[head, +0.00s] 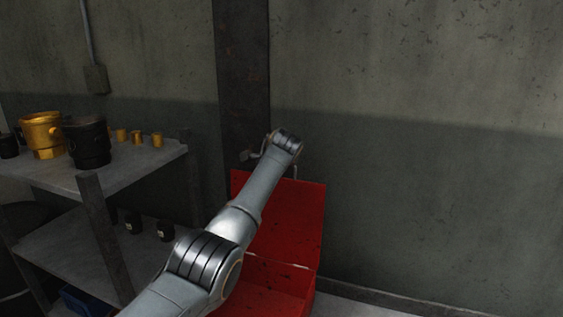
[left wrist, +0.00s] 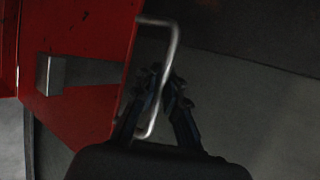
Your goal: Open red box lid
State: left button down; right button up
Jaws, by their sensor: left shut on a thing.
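The red box (head: 285,282) stands low against the wall, and its red lid (head: 300,225) is raised, standing roughly upright at the back. My left arm crosses in front of the lid and hides part of it and of the box. In the left wrist view the lid (left wrist: 95,105) fills the left side, with a bent metal handle (left wrist: 173,45) at its edge. My left gripper (left wrist: 166,88) is shut on the handle. In the head view the gripper is mostly hidden behind my wrist. My right gripper is in neither view.
A grey shelf (head: 130,168) at left carries a gold mug (head: 42,130), a black mug (head: 88,142) and several small gold and black pieces. A dark steel post (head: 242,80) rises behind the box. The wall area to the right is clear.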

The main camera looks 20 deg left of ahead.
pick_arm(q)
jog(key=shift+w+r, duration=0.2)
jog(key=shift+r, duration=0.05)
jog(key=c, duration=1.9)
grip_release()
jog(key=o, duration=0.5)
jog(key=shift+s+f, duration=0.1)
jog(key=shift+s, duration=0.05)
jog(key=shift+s+d+r, duration=0.2)
jog(key=shift+s+r, duration=0.05)
jog(key=v, duration=1.1)
jog(key=shift+s+r, duration=0.1)
jog(key=shift+s, duration=0.05)
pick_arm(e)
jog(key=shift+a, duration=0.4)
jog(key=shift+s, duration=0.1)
